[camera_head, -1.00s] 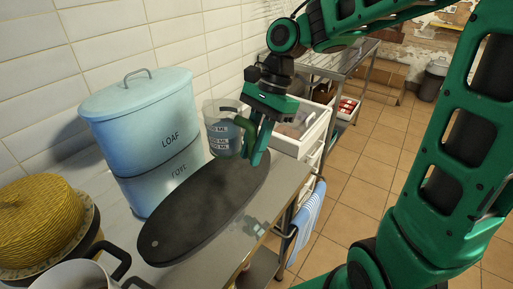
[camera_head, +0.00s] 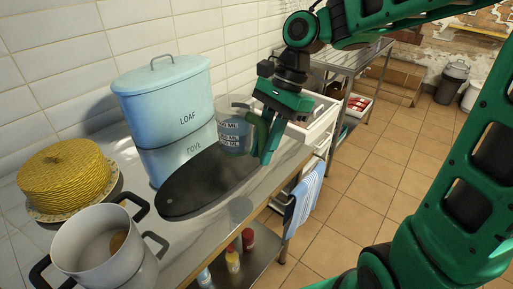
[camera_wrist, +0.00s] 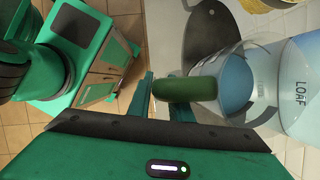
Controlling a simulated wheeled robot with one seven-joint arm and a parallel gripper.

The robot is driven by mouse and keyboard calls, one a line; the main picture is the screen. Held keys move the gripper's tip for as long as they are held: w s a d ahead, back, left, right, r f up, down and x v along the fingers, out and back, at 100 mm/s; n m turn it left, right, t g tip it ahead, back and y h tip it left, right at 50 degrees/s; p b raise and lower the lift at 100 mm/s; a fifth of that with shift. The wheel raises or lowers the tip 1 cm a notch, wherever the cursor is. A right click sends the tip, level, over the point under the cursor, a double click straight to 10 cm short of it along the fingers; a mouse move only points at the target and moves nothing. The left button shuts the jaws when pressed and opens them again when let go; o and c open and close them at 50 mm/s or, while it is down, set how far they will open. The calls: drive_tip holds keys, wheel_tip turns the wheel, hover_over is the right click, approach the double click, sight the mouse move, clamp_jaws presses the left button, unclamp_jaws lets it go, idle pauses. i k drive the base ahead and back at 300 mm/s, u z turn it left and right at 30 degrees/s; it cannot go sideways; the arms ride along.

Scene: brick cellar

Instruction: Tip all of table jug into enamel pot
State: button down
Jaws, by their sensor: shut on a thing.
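The table jug (camera_head: 233,127) is a clear measuring jug with dark level marks, a green handle and bluish liquid inside. My gripper (camera_head: 265,140) is shut on its green handle. The jug looks about upright, held above the dark oval board in front of the blue bin. In the wrist view the jug (camera_wrist: 237,82) shows at the right, its handle between my fingers (camera_wrist: 165,95). The enamel pot (camera_head: 98,248) is pale grey with dark handles, at the lower left. Its mouth is open, and something small and brownish shows inside.
The blue LOAF bin (camera_head: 165,100) stands against the wall. The dark oval board (camera_head: 205,185) lies on the counter. A yellow woven dome (camera_head: 64,178) sits behind the pot. A white crate (camera_head: 318,125) is beyond my gripper. Bottles (camera_head: 232,260) stand on a lower shelf.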

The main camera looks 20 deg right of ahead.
sight(79, 249)
drive_tip(key=z, duration=0.05)
drive_tip(key=k, duration=1.15)
